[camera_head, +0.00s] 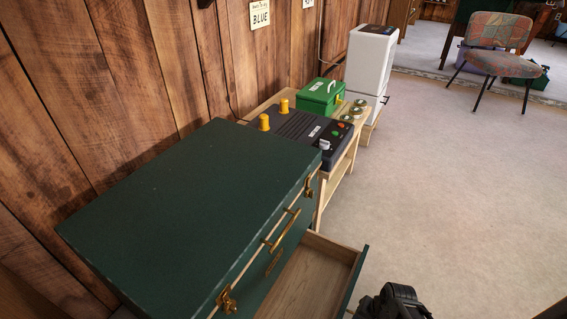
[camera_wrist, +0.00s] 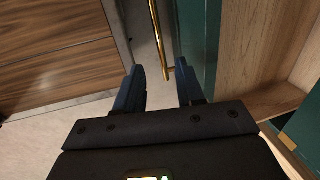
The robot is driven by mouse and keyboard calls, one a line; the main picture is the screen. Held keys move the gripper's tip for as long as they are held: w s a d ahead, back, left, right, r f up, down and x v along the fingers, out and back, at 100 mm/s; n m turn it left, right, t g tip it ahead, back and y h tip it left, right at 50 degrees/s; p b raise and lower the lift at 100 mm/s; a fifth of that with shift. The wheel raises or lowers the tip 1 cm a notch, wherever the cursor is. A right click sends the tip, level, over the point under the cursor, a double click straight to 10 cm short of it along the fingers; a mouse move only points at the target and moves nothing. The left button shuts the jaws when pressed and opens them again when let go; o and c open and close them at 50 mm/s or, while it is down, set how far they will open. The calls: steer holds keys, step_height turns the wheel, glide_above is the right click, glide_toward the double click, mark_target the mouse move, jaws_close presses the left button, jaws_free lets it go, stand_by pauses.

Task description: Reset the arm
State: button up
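My gripper (camera_head: 392,302) shows at the bottom edge of the head view, just right of the open drawer's green front (camera_head: 353,283). In the wrist view its two dark fingers (camera_wrist: 160,82) are apart, with nothing clasped between them. A brass bar handle (camera_wrist: 158,40) on the green drawer front (camera_wrist: 200,45) lies just beyond the fingertips, its near end close to the gap. Whether the fingers touch the handle or drawer front cannot be told. Most of my arm is out of view.
The green cabinet (camera_head: 190,205) stands against the plank wall, its lower drawer (camera_head: 315,275) pulled out and empty where visible. Behind it, a wooden table (camera_head: 334,180) holds a dark control panel (camera_head: 305,135) and green box (camera_head: 320,97). Open floor (camera_head: 450,190) lies to the right; a chair (camera_head: 497,45) stands far back.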

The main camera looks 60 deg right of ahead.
steer(key=w+a+r+n+t, duration=0.1)
steer(key=a+r+n+t, duration=0.45)
steer(key=r, duration=0.95)
steer(key=a+r+n+t, duration=0.3)
steer(key=a+r+n, duration=0.45)
steer(key=r, duration=0.75)
steer(key=w+a+r+n+t, duration=0.1)
steer(key=a+r+n+t, duration=0.5)
steer(key=r, duration=1)
step_height(320, 180, up, 20)
steer(key=a+m+g+p, duration=0.1)
steer(key=a+g+p, duration=0.1)
steer(key=p, duration=1.7)
steer(key=shift+s+a, duration=0.15)
